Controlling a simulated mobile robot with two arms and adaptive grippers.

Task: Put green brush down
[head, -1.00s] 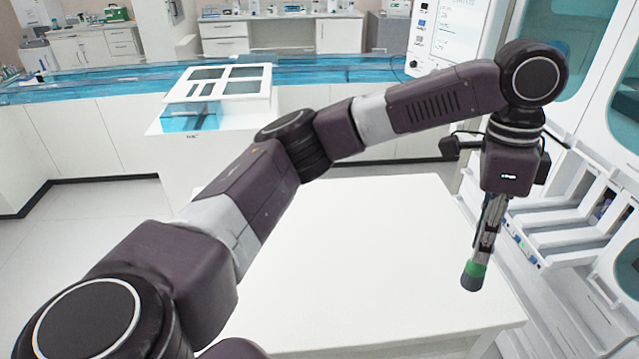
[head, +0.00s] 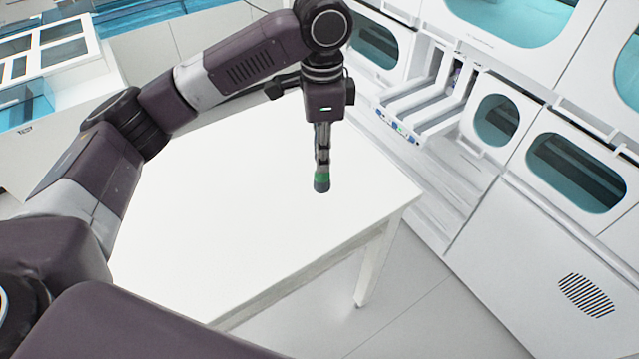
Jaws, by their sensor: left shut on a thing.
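The green brush (head: 321,182) shows as a short piece with a green band and a dark grey end. It hangs below the fingers of my left gripper (head: 322,160), which is shut on it. The gripper points down over the right part of the white table (head: 240,220). The brush's lower end appears over the tabletop, near its right corner; I cannot tell whether it touches the surface. The upper part of the brush is hidden by the fingers. My right gripper is not in view.
The white tabletop is otherwise bare. Its front and right edges drop to the floor (head: 400,315). A white cabinet wall with teal windows (head: 575,172) stands to the right, with a slotted rack (head: 420,105) behind the table. A white-framed unit (head: 50,60) stands at the back left.

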